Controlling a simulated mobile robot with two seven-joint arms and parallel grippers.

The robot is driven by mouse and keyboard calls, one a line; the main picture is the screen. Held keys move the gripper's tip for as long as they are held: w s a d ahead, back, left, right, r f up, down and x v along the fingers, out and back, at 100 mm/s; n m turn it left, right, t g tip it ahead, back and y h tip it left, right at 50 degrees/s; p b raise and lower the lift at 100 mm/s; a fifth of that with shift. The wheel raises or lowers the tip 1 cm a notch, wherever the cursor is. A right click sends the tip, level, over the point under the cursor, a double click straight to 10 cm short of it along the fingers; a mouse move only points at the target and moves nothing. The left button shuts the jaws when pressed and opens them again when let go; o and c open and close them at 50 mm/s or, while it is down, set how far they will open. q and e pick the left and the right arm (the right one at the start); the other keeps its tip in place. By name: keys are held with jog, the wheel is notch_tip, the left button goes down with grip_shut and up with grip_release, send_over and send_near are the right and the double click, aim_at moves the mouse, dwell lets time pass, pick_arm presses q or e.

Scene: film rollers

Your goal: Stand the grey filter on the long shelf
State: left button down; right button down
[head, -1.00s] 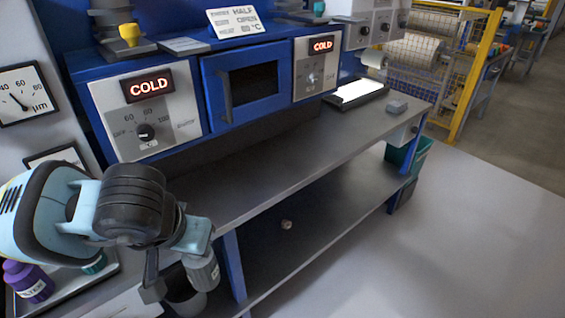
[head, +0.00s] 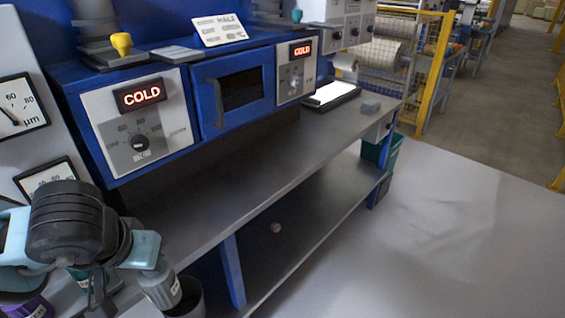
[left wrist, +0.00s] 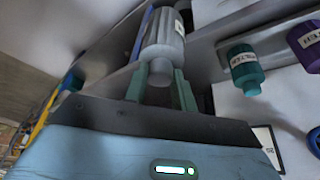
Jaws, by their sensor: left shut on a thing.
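My left gripper (head: 138,268) is shut on the grey filter (head: 160,287), low at the left in the head view. The filter is a grey ribbed cylinder with a white label. In the left wrist view the filter (left wrist: 163,45) sticks out between the two green fingers. The long grey upper shelf (head: 270,165) runs beneath the blue oven unit. A lower grey shelf (head: 310,215) lies under it. The held filter is at the near left end, apart from the clear shelf surfaces. My right gripper is in neither view.
A purple filter (left wrist: 307,45) and a green filter (left wrist: 245,68) stand nearby. A dark cup (head: 189,300) is beside the grey filter. A small round knob-like thing (head: 276,228) lies on the lower shelf. A white-topped tray (head: 332,95) and grey block (head: 371,106) occupy the upper shelf's far end.

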pick_arm(q)
jog(key=a, duration=0.4)
jog(key=shift+w+a+r, duration=0.1)
jog(key=shift+a+r, duration=0.1)
jog(key=shift+a, duration=0.15)
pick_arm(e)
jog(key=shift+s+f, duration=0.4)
pick_arm(q)
jog(key=shift+n, duration=0.3)
